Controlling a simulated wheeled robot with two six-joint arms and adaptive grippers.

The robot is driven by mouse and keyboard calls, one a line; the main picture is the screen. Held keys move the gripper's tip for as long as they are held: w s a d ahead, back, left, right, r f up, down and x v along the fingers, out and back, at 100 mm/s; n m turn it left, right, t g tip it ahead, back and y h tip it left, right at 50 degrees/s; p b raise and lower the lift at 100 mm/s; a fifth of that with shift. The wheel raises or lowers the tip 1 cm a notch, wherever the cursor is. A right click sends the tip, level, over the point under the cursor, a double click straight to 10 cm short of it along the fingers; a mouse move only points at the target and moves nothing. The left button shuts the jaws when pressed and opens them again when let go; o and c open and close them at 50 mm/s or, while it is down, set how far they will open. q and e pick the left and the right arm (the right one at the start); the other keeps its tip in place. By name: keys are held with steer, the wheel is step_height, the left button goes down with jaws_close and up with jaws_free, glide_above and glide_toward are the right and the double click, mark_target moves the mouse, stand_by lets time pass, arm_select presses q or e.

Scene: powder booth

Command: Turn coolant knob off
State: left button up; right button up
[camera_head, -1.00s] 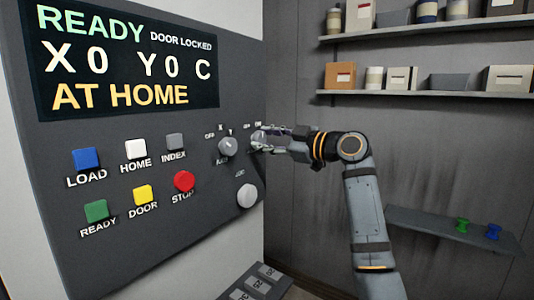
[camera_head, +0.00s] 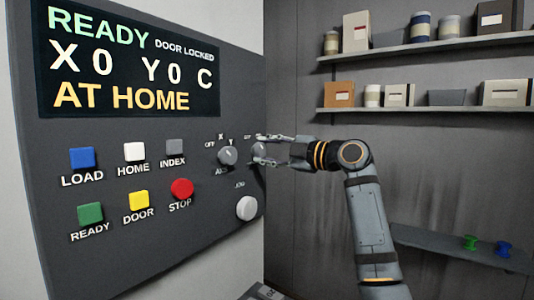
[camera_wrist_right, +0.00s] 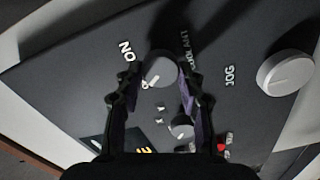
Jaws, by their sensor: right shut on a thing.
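The coolant knob (camera_head: 257,150) is a round grey knob at the right edge of the dark control panel. My right gripper (camera_head: 263,149) reaches it from the right, with one finger above and one below. In the right wrist view the knob (camera_wrist_right: 160,68) sits between the two fingers of my right gripper (camera_wrist_right: 157,85), which is shut on it. The ON and COOLANT labels show beside it there. The knob's exact pointer direction is hard to read. My left gripper is not in view.
Left of the coolant knob is the axis knob (camera_head: 228,155); below is the pale jog knob (camera_head: 246,208). The red STOP button (camera_head: 182,188) and several coloured buttons are further left. Shelves (camera_head: 430,108) with boxes and jars stand on the right.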

stand_by(0.3)
steer(key=o, duration=1.2)
steer(key=v, duration=1.2)
